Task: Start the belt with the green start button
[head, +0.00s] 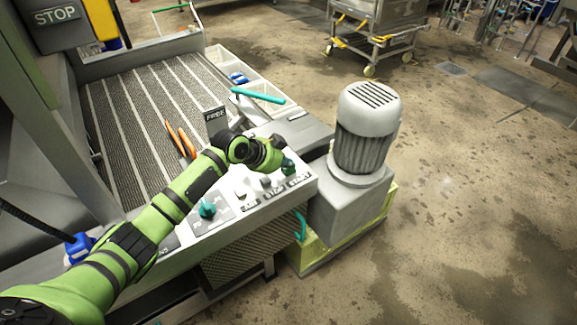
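The control panel (230,210) sits at the near right end of the belt machine. Its green start button (288,167) is at the right end of the row, by the START label. My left arm reaches in from the lower left over the panel. Its wrist end, with my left gripper (274,158), is just left of the start button in the picture; I cannot tell whether they touch. The fingers cannot be made out. The ribbed belt (140,125) lies behind the panel. My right gripper is not in view.
A teal selector knob (207,208) and other buttons (241,192) share the panel. A grey motor (366,125) stands close on the right. Orange handles (181,140) and a teal-handled tool (257,95) lie behind my arm. A wheeled cart (380,25) stands farther back.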

